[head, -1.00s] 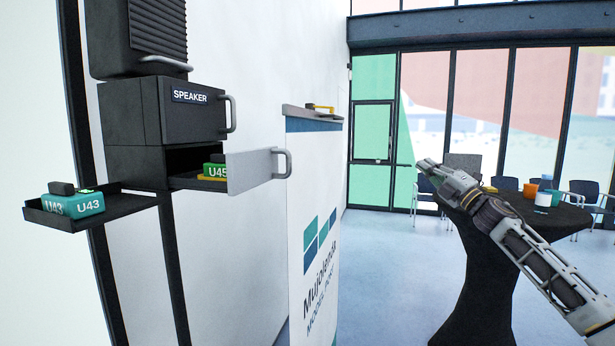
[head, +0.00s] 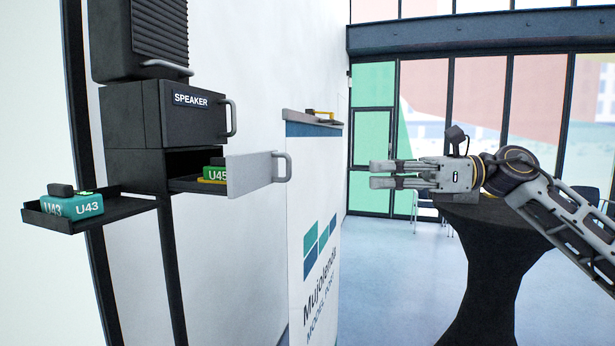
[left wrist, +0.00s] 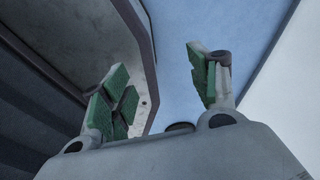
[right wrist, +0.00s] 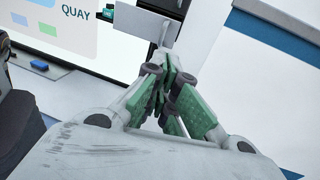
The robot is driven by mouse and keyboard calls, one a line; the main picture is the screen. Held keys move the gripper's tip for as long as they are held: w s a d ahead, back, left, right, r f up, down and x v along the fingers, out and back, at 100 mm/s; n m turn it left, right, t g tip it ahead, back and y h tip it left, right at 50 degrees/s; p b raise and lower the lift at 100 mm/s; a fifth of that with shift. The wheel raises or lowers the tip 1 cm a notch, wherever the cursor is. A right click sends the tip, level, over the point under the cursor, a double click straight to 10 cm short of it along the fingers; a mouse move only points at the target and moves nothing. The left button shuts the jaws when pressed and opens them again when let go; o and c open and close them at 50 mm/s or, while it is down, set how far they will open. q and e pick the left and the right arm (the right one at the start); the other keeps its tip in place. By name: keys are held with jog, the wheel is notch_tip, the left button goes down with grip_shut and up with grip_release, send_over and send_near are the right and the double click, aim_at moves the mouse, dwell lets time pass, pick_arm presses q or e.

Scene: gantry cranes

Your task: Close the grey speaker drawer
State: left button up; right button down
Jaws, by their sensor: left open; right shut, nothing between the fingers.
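The grey-fronted drawer (head: 250,174) stands pulled out below the black SPEAKER box (head: 192,112) in the head view. Its light grey front has a handle on the right edge, and a green block marked U45 (head: 216,173) lies inside. My right gripper (head: 372,174) is shut and empty, pointing left, to the right of the drawer handle with a clear gap between. In the right wrist view, the shut fingers (right wrist: 170,100) point toward the grey drawer front (right wrist: 147,32). My left gripper (left wrist: 163,92) is open and empty in the left wrist view; it is outside the head view.
A black tray (head: 130,209) with a teal block marked U43 (head: 82,205) sticks out at left. A white Mujolenda stand (head: 315,230) rises behind the drawer. A round table with black cloth (head: 480,240) stands at right behind my right arm.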

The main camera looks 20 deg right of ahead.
pick_arm(q)
jog(key=shift+r, duration=0.1)
dwell(0.3)
notch_tip(320, 180, up, 8)
jog(key=d+p, duration=0.2)
jog(key=p, duration=0.6)
jog(key=shift+s+d+r+p, duration=0.15)
jog(key=shift+s+r+p, duration=0.15)
jog(key=shift+s, duration=0.15)
pick_arm(e)
jog(key=x, duration=1.4)
pick_arm(q)
jog(key=shift+f, duration=0.1)
jog(key=shift+f, duration=0.1)
